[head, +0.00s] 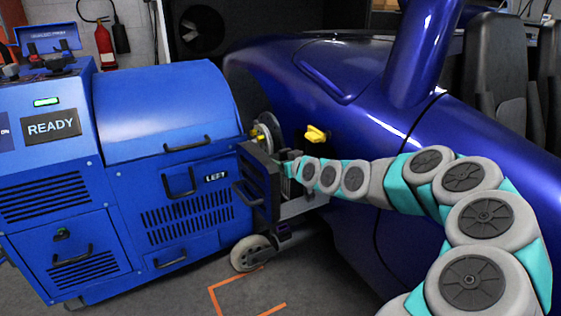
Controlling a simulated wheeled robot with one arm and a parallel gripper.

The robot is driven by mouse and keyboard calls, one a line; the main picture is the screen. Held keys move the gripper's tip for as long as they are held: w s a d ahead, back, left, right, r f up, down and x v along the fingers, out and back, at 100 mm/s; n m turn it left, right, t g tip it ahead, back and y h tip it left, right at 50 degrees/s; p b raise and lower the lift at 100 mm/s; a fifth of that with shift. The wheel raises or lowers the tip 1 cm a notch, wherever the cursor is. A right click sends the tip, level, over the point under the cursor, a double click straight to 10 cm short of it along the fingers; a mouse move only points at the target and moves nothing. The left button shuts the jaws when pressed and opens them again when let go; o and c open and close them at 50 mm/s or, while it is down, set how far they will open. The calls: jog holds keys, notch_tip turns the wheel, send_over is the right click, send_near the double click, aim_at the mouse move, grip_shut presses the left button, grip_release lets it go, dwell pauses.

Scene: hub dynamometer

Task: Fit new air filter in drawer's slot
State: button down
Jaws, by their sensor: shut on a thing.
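My arm reaches in from the lower right, and my gripper (289,169) is at the right side of the blue dynamometer unit. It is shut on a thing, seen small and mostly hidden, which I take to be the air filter. A dark upright panel with a handle (260,184) stands just left of the gripper, at the unit's right edge. A grey drawer-like tray (306,207) sticks out below the gripper. Its slot cannot be made out, and I cannot tell whether the held thing touches the tray.
The blue unit (178,111) carries a READY display (52,126) and stands on a caster wheel (252,253). A blue car body (335,95) with a yellow knob (316,134) is close behind the gripper. Orange marks (214,295) lie on the floor.

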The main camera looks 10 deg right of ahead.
jog(key=shift+r, duration=0.1)
jog(key=shift+f, duration=0.2)
jog(key=shift+c, duration=1.6)
grip_release()
jog(key=shift+r, duration=0.1)
jog(key=shift+r, duration=0.2)
jog(key=shift+s+d, duration=0.2)
jog(key=shift+s, duration=0.1)
jog(key=v, duration=1.1)
jog(key=shift+s, duration=0.15)
